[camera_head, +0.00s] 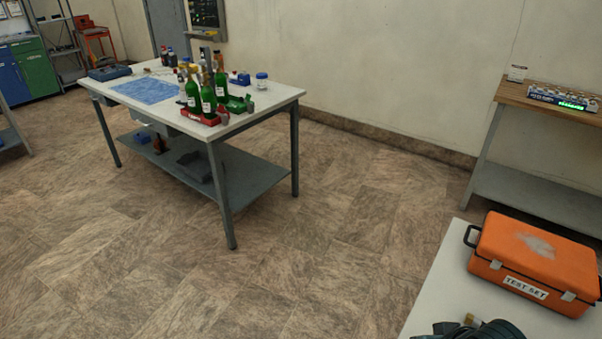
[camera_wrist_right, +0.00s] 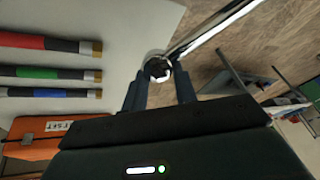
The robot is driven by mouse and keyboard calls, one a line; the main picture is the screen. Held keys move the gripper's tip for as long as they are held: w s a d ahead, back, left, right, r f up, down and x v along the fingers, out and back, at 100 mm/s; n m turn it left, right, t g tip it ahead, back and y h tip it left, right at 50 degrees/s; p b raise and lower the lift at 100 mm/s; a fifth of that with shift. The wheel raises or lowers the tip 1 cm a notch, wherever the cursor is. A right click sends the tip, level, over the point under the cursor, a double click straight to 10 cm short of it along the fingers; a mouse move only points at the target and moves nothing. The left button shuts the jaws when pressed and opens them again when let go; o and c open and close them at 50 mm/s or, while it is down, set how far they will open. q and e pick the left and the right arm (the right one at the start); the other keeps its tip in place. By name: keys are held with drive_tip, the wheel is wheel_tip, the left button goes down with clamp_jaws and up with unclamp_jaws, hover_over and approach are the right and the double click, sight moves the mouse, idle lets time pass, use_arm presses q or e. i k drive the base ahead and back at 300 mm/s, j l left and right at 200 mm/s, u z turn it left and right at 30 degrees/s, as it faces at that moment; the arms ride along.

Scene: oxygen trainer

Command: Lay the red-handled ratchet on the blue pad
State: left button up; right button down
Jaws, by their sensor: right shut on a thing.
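In the head view, the blue pad (camera_head: 147,91) lies flat on the far white table, left of the green bottles. My right gripper (camera_wrist_right: 160,72) is shut on a shiny metal tool (camera_wrist_right: 210,28) with a round dark end between the fingertips. The tool's bar runs to the upper right out of the wrist view, and no coloured handle shows on it. A red-handled tool (camera_wrist_right: 30,41) with a black grip and brass end lies on the near white surface, beside my gripper. My left gripper is not in view.
Green-handled (camera_wrist_right: 40,73) and blue-handled (camera_wrist_right: 40,92) tools lie below the red one. An orange test set case (camera_head: 535,262) sits on the near white table (camera_head: 440,290). Bottles and small red and green trays (camera_head: 198,114) crowd the far table. Open floor (camera_head: 330,220) lies between.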

sight(149, 88)
drive_tip(key=i+j+u, duration=0.25)
drive_tip(key=u, duration=0.2)
drive_tip(key=i+j+u, duration=0.65)
drive_tip(key=i+u, duration=0.5)
drive_tip(key=i, duration=1.55)
drive_tip(key=i+j, duration=0.1)
drive_tip(key=i, duration=0.6)
drive_tip(key=i+j, duration=0.1)
drive_tip(key=i, duration=0.55)
drive_tip(key=i+j+z, duration=0.1)
drive_tip(key=i+z, duration=0.3)
drive_tip(key=i+j+z, duration=0.2)
drive_tip(key=i+z, duration=0.2)
drive_tip(key=i+j+z, duration=0.8)
drive_tip(key=k, duration=0.05)
